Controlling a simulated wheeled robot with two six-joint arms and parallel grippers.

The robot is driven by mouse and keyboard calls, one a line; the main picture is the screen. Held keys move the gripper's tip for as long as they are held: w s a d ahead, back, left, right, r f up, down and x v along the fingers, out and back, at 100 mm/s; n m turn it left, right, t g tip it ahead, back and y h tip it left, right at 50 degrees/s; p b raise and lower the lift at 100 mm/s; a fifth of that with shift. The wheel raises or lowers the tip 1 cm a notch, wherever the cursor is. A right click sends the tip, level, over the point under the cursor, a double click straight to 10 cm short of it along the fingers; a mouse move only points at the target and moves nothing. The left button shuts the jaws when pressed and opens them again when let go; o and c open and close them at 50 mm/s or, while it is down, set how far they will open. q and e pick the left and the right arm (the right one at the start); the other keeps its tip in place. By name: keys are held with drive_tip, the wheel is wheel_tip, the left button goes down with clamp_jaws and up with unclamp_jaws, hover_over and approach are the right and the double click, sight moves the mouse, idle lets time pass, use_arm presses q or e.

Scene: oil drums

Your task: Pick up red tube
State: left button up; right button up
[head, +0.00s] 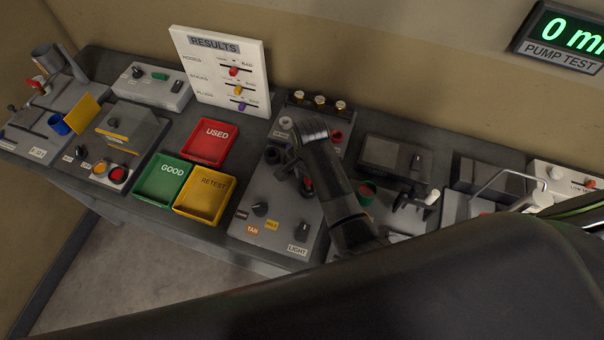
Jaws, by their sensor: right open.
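My right arm reaches in from the lower right, and its dark forearm ends in a metallic wrist over the middle of the bench. My right gripper (296,178) seems to point down from that wrist. It is small and dark, and its jaws are open. A small red piece (307,185), possibly the red tube, shows beside the gripper, low on the grey panel (262,190). The arm partly hides it, and I cannot tell whether a finger touches it. Another red ring or tube end (337,135) shows just right of the wrist. My left gripper is out of view.
Red (213,136), green (160,190) and yellow (203,216) trays stand left of the panel, looking empty. A results board (221,75) rises behind. My dark arm link covers the lower right.

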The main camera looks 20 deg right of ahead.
drive_tip(key=shift+f, duration=0.15)
drive_tip(key=shift+s, duration=0.1)
drive_tip(key=shift+s+r, duration=0.2)
drive_tip(key=shift+c, duration=0.2)
drive_tip(key=shift+s, duration=0.15)
drive_tip(key=shift+c, duration=1.3)
drive_tip(key=c, duration=0.5)
drive_tip(key=shift+c, duration=1.1)
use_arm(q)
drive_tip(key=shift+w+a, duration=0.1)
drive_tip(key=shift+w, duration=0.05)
use_arm(e)
clamp_jaws()
